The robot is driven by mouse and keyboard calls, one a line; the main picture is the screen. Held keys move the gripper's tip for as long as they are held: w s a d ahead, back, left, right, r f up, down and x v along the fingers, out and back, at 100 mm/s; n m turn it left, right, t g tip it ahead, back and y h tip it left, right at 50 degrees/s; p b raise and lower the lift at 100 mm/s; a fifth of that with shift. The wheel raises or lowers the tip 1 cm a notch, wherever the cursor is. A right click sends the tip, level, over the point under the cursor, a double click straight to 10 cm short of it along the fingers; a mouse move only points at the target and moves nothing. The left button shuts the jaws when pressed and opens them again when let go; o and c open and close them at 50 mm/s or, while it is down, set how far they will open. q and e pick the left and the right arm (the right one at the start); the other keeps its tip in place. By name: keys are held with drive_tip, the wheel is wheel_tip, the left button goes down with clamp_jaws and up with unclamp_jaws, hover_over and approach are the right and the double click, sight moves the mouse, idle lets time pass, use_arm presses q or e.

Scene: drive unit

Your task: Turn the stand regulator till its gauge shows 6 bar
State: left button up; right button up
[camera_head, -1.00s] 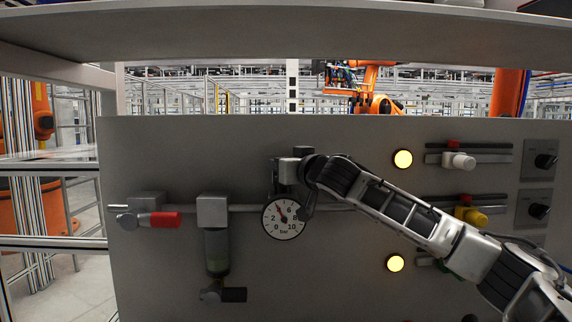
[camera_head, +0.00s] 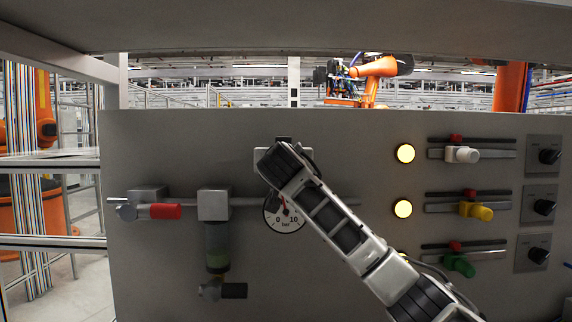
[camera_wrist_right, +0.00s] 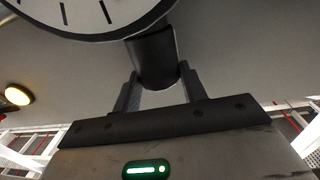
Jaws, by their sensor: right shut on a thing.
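The stand regulator (camera_head: 259,156) is mounted on the grey panel, mostly hidden behind my right arm in the head view. Its round white gauge (camera_head: 271,222) hangs below, marked in bar. My arm covers its right and upper part, so the needle's reading cannot be made out. In the right wrist view the gauge's edge (camera_wrist_right: 75,15) shows at the top, without its needle. Below it my right gripper (camera_wrist_right: 160,92) has one finger on each side of the dark round knob (camera_wrist_right: 152,55) and is shut on it. My left gripper is not in view.
To the left on the rail are a red-handled valve (camera_head: 160,211) and a filter bowl (camera_head: 217,245). To the right are lit lamps (camera_head: 404,153), slide handles in white, yellow (camera_head: 476,211) and green, and black knobs (camera_head: 550,156). A shelf edge (camera_head: 300,30) runs overhead.

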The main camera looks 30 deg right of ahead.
drive_tip(key=shift+w+a+m+g+h, duration=0.1)
drive_tip(key=shift+m+g+h, duration=0.85)
drive_tip(key=shift+h, duration=0.25)
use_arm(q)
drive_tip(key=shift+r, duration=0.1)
use_arm(e)
drive_tip(key=shift+m+g, duration=0.25)
drive_tip(key=shift+g, duration=0.1)
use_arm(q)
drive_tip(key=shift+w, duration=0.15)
use_arm(e)
drive_tip(key=o, duration=1)
drive_tip(key=shift+a, duration=0.1)
drive_tip(key=shift+s+a+f, duration=0.1)
drive_tip(key=shift+s+a, duration=0.15)
use_arm(q)
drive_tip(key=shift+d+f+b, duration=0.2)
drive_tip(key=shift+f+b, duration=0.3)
drive_tip(key=shift+b, duration=0.65)
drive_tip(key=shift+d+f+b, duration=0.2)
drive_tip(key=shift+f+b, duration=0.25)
drive_tip(key=shift+b, duration=0.65)
use_arm(e)
drive_tip(key=shift+f+v, duration=0.2)
drive_tip(key=shift+v, duration=7.35)
